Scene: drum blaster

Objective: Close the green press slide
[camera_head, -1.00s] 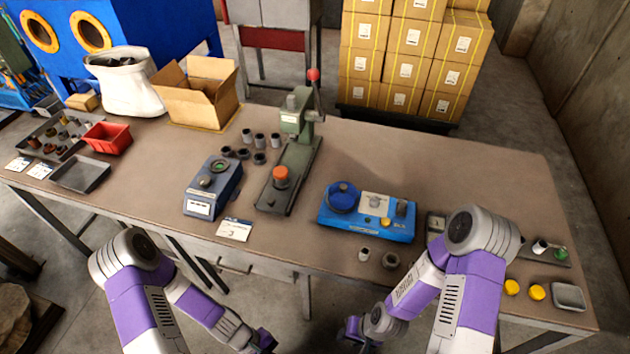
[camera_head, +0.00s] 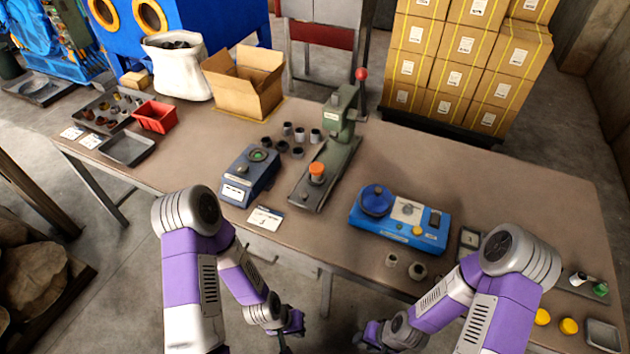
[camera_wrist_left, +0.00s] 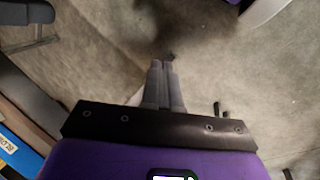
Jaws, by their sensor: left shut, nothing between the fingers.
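The green press (camera_head: 338,122) stands on the middle of the table, with a red ball (camera_head: 361,74) on its lever. Its long dark green base or slide (camera_head: 325,178) stretches from the column toward the table's front edge. An orange knob (camera_head: 316,169) sits near the front end of it. My left gripper (camera_head: 290,322) is below and in front of the table edge, apart from the press. In the left wrist view its fingers (camera_wrist_left: 163,85) are together and empty above the floor. My right gripper (camera_head: 370,338) is low in front of the table; its fingers are too small to judge.
A blue-grey device (camera_head: 250,175) stands left of the press and a bright blue device (camera_head: 400,222) right of it. Several small dark cups (camera_head: 298,152) stand near its left side. A card (camera_head: 265,218) lies near the front edge. A cardboard box (camera_head: 243,85) is behind.

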